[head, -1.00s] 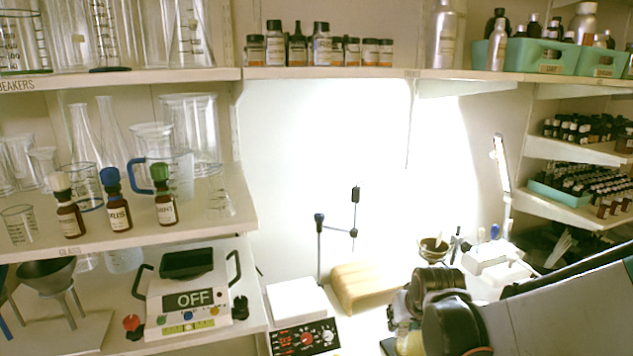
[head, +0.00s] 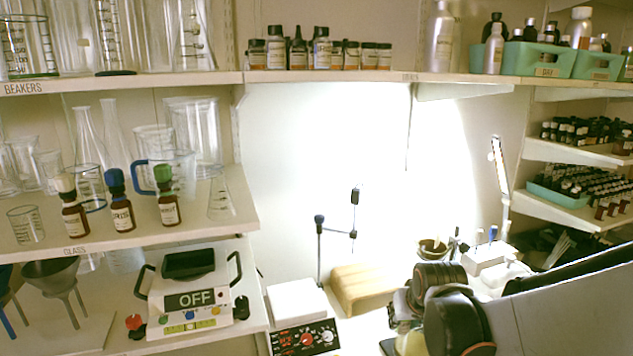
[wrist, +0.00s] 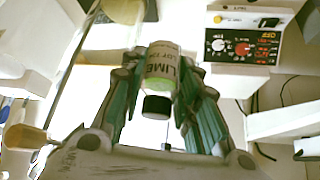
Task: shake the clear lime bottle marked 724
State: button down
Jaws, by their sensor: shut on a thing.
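The lime bottle (wrist: 161,66) is between the two teal-padded fingers of my gripper (wrist: 160,78) in the wrist view. It has a pale label reading LIME with a LOT line below, a green band and a black cap pointing toward the wrist camera. The lot number is not fully legible. My gripper is shut on the bottle. In the head view my gripper (head: 402,322) is at the lower right, mostly hidden behind my arm; the bottle cannot be told clearly there.
A hotplate stirrer (head: 302,330) and a wooden block (head: 360,288) stand on the bench left of my arm. A mortar (head: 432,249) stands behind it. Left shelves hold glassware, three small brown bottles (head: 122,205) and a scale showing OFF (head: 195,300).

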aim_at(400, 331)
jog(key=f, duration=0.2)
jog(key=w+f, duration=0.1)
jog(key=f, duration=0.2)
jog(key=shift+w+f, duration=0.1)
jog(key=shift+f, duration=0.15)
jog(key=r, duration=0.5)
jog(key=shift+s, duration=0.3)
jog(key=shift+s+r, duration=0.25)
jog(key=shift+r, duration=0.05)
jog(key=f, duration=0.3)
jog(key=w+f, duration=0.1)
jog(key=f, duration=0.1)
jog(key=shift+f, duration=0.25)
jog(key=shift+s+r, duration=0.2)
jog(key=shift+s, duration=0.1)
jog(key=shift+w+f, duration=0.1)
jog(key=shift+w, duration=0.05)
